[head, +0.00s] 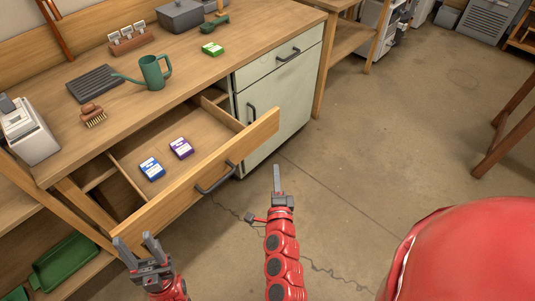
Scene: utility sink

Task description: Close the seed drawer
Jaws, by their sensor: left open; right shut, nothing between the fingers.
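The wooden seed drawer (210,185) stands pulled out from under the workbench. A dark bar handle (216,178) is on its front panel. A blue seed packet (151,168) and a purple seed packet (181,148) lie inside it. My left gripper (137,247) is open and empty, in front of the drawer's left end; I cannot tell whether it touches the panel. My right gripper (277,178) is shut and empty, pointing up, to the right of the handle and apart from it.
On the workbench (195,73) are a green watering can (153,73), a brush (93,116), a dark ribbed tray (95,84) and a green packet (212,49). A pale green cabinet (280,105) is right of the drawer. The floor at right is mostly clear.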

